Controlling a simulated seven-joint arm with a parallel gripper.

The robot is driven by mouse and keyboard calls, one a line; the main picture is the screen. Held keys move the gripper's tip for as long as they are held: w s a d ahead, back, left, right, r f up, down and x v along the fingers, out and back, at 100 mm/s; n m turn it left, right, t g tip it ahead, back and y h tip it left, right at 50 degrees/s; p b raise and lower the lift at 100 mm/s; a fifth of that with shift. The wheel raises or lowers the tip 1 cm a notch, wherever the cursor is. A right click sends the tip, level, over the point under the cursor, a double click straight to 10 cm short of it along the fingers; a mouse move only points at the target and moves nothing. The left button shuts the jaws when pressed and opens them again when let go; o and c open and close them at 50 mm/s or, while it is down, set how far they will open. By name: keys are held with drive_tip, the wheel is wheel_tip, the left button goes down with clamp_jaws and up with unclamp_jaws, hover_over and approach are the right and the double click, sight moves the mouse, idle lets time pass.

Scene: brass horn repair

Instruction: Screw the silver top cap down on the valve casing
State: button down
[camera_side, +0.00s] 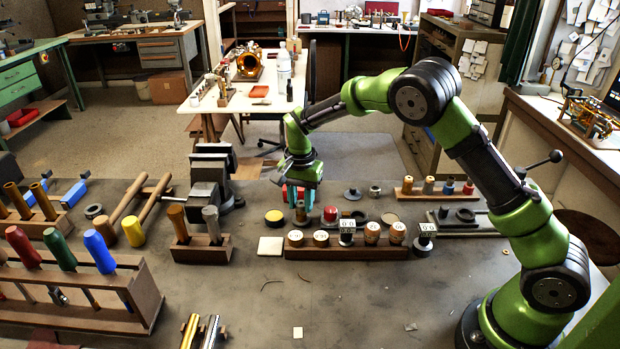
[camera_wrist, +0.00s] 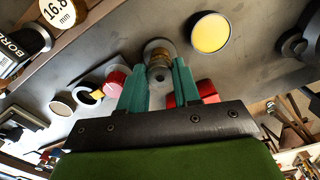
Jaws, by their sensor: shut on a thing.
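My gripper (camera_side: 302,197) points down over the bench with its teal fingers around the top of a small upright cylinder, the valve casing (camera_side: 301,215). In the wrist view my gripper (camera_wrist: 161,72) is shut on a small silver round piece, which looks like the top cap (camera_wrist: 159,74). Brass-coloured metal of the casing (camera_wrist: 157,54) shows just beyond it, with a grey round base around its foot. The cap is mostly hidden by the fingers in the side view. I cannot tell whether a gap remains between cap and casing.
A yellow-topped disc (camera_side: 274,217) lies left of the casing and a red-topped jar (camera_side: 330,214) stands close on its right. A wooden rack (camera_side: 347,252) of labelled round pieces runs in front. A vise (camera_side: 211,182) stands to the left. The front bench middle is mostly clear.

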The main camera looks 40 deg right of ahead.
drive_tip(key=m, duration=0.3)
drive_tip(key=shift+a, duration=0.1)
drive_tip(key=shift+c, duration=2)
unclamp_jaws()
drive_tip(key=shift+r, duration=3.5)
